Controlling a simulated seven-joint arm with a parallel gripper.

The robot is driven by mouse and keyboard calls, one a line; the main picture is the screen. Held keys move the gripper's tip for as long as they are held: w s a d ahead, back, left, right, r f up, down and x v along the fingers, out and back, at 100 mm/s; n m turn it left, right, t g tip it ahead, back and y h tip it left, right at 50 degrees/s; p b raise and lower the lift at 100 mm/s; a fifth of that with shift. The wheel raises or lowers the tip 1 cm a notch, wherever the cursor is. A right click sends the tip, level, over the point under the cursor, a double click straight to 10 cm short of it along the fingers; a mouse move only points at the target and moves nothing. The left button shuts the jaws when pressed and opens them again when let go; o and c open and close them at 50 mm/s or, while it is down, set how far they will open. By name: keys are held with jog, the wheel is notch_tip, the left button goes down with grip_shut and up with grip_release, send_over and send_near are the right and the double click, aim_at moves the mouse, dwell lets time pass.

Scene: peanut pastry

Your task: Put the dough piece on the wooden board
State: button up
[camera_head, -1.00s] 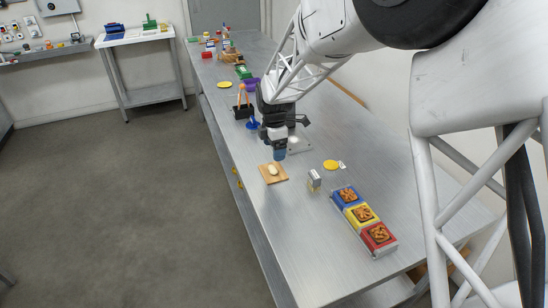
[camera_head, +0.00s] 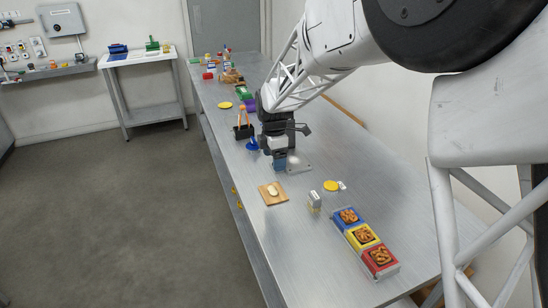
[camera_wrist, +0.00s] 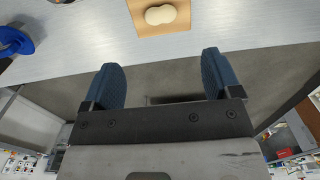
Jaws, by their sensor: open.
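The dough piece (camera_head: 272,190) is a small pale oval lump. It lies on the wooden board (camera_head: 279,201), a light brown square near the table's left edge. In the wrist view the dough piece (camera_wrist: 160,14) rests on the board (camera_wrist: 178,22) at the top, beyond my fingertips. My gripper (camera_head: 280,165) is above the table, a little behind the board in the head view. In the wrist view my gripper (camera_wrist: 163,72) has its two blue fingers wide apart with nothing between them.
A blue item (camera_head: 251,144) and a black caddy with orange handles (camera_head: 243,130) stand behind the board. A small whitish box (camera_head: 314,200) and a yellow disc (camera_head: 331,186) are to its right. Blue, yellow and red trays (camera_head: 380,260) with brown food are at front right.

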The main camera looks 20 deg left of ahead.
jog(key=shift+d, duration=0.1)
dwell(0.3)
jog(key=s+d+r+m, duration=0.3)
jog(key=d+r+m, duration=0.1)
jog(key=d, duration=0.6)
jog(key=s+d+r+m+t, duration=0.1)
jog(key=s+d+r+m, duration=0.35)
jog(key=d, duration=0.65)
jog(key=s+d+r+m, duration=0.3)
jog(key=d+r+m, duration=0.2)
jog(key=d, duration=0.5)
jog(key=s+d+m, duration=0.7)
jog(key=s+d, duration=0.2)
jog(key=s, duration=0.2)
jog(key=s+d+f+m+t, duration=0.1)
jog(key=s+d+m, duration=0.5)
jog(key=s+d, duration=0.3)
jog(key=s, duration=0.3)
jog(key=shift+s+d+f+m+t, duration=0.15)
jog(key=shift+d+f+m+t, duration=0.05)
jog(key=shift+m+t, duration=0.15)
